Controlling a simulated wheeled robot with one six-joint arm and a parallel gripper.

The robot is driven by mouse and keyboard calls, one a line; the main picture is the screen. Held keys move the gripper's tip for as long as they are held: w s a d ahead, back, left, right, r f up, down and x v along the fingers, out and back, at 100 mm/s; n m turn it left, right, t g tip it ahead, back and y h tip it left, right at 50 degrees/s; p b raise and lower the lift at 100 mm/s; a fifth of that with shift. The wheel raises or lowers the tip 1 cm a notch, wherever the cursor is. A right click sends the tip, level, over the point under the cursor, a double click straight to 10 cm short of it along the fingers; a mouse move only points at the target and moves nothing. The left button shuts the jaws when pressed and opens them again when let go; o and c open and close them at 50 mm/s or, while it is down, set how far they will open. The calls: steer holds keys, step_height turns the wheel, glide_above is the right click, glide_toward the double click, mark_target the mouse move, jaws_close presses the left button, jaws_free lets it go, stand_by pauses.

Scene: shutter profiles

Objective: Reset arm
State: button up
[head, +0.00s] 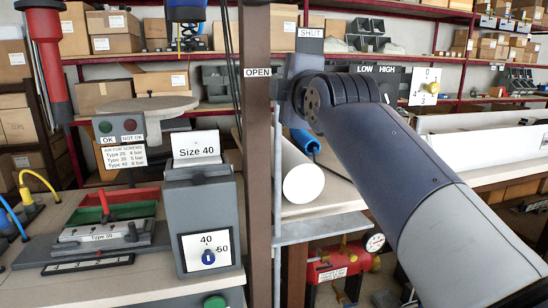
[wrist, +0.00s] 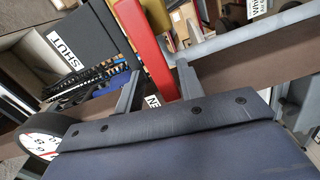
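My arm (head: 400,150) reaches in from the right in the head view, its end beside the brown post. My gripper does not show clearly there. In the wrist view the two grey fingers of my gripper (wrist: 157,88) stand apart. A red bar (wrist: 150,45), perhaps a lever, runs up between them, nearer the right finger; I cannot tell whether it touches. A SHUT sign (wrist: 62,50) is at upper left, and a partly hidden sign (wrist: 153,100) is below the bar. In the head view the SHUT (head: 310,32) and OPEN (head: 257,72) signs flank the post top.
The brown post (head: 258,180) stands close to my arm. A grey Size 40 box (head: 208,215) and a tray with a red and green fixture (head: 107,232) are on the left bench. A white roll (head: 303,183) lies beyond the post. A red tank with a gauge (head: 340,262) is below.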

steer(key=shift+w+r+m, duration=0.1)
steer(key=shift+r+m, duration=0.05)
steer(key=shift+m, duration=0.25)
